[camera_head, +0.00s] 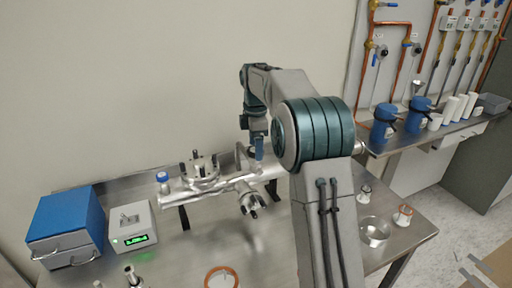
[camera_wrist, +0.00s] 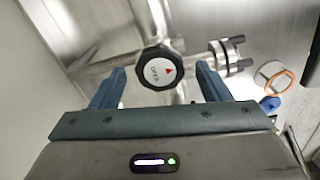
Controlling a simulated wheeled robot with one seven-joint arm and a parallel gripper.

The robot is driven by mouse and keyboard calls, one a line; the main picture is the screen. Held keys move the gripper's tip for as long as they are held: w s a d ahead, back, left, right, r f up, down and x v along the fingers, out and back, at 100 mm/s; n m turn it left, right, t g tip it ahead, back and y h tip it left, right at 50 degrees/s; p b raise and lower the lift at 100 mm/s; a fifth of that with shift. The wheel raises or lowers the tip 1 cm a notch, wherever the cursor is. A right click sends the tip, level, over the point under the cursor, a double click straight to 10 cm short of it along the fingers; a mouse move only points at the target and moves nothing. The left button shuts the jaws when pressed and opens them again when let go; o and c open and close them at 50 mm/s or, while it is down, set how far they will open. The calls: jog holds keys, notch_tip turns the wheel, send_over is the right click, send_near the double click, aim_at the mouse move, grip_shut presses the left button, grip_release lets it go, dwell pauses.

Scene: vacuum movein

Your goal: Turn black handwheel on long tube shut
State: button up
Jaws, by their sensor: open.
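The black handwheel (camera_wrist: 159,68) shows in the wrist view, with a white face, a red arrow and lettering. It sits on the long silver tube (camera_wrist: 112,64), which also shows in the head view (camera_head: 222,185) lying above the steel table. My gripper (camera_wrist: 160,88) is open in the wrist view, one blue finger on each side below the handwheel, with gaps to it and nothing held. I cannot tell how far the fingertips are from the handwheel in depth.
A clamp-like silver fitting (camera_wrist: 228,55) stands right of the handwheel. An orange-rimmed ring (camera_wrist: 275,78) lies further right. On the table (camera_head: 185,262) stand a blue box (camera_head: 66,222) and a white device with a green display (camera_head: 132,226). A multi-port chamber (camera_head: 201,172) rises from the tube.

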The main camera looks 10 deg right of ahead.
jog(key=shift+f, duration=0.3)
jog(key=c, duration=1)
jog(key=shift+o, duration=0.2)
jog(key=shift+r+m, duration=0.1)
jog(key=shift+m, duration=0.2)
